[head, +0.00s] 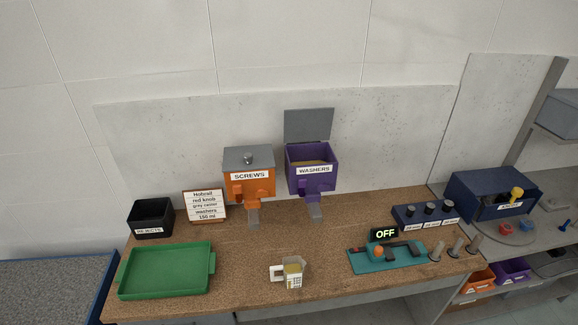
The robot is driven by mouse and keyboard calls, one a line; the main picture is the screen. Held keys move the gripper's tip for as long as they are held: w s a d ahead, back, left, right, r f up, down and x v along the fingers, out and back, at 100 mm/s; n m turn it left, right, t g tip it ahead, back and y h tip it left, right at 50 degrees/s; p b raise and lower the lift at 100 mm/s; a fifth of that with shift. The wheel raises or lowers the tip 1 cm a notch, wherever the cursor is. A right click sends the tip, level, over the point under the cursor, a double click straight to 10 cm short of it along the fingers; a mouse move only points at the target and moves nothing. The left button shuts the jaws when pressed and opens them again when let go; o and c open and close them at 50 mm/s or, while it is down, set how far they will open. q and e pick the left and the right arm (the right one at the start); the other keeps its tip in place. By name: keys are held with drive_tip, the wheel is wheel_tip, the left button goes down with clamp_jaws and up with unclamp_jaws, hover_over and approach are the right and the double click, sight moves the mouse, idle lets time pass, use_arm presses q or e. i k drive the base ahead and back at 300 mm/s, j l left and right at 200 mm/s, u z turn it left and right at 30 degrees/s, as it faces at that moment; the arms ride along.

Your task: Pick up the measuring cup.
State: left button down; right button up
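The measuring cup (293,272) stands upright near the front middle of the brown workbench (240,285). It is small and pale, with dark markings on its front, something yellowish showing inside, and a white handle-like part on its left. Nothing touches it. Neither of my grippers shows in the head view.
A green tray (213,264) lies left of the cup, and a teal fixture (400,263) with an OFF display (384,233) lies right. Behind are an orange SCREWS dispenser (262,188) and an open purple WASHERS dispenser (298,184). The bench around the cup is clear.

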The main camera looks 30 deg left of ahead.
sight(293, 267)
drive_tip(key=u, duration=0.9)
